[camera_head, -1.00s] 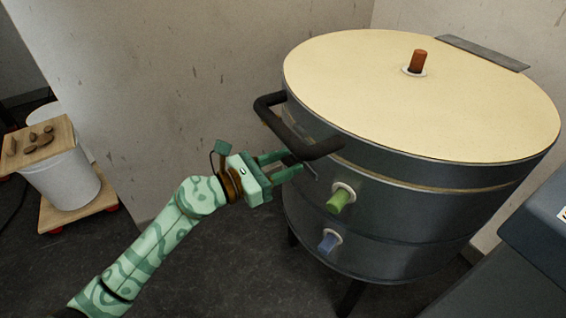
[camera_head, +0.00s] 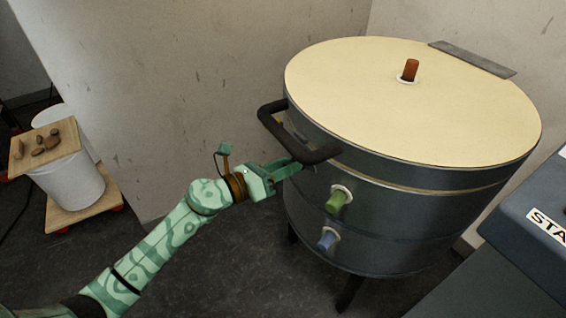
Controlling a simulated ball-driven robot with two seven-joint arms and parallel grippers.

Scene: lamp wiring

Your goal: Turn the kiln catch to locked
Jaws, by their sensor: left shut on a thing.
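The kiln (camera_head: 400,220) is a dark round drum with a cream lid (camera_head: 415,105), which is down. A black bar handle (camera_head: 300,143) sticks out from its left front rim. My left gripper (camera_head: 292,167) is at the kiln's side, just under the handle's near end. Its green fingers are closed together on the small catch there, which the fingers and handle hide almost wholly. I cannot read the catch's angle. My right gripper is not in view.
A green plug (camera_head: 337,201) and a blue plug (camera_head: 327,240) stick out of the kiln's front, an orange-brown one (camera_head: 410,70) from its lid. A dark cabinet (camera_head: 530,215) stands at right. A white bucket (camera_head: 70,185) under a board stands at left.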

